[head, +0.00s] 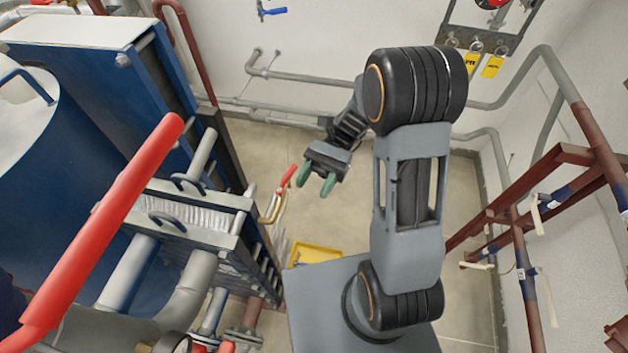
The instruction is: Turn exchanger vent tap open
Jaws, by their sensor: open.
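I see a gap between the lever and the left fingertip; the distance in depth cannot be told.
A large red lever (110,225) crosses the left foreground. A blue tank (55,190) stands far left. A yellow tray (315,254) lies on the floor below the gripper. Dark red pipe framework (520,230) with valves stands at right. A blue-handled tap (272,11) is on the back wall.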

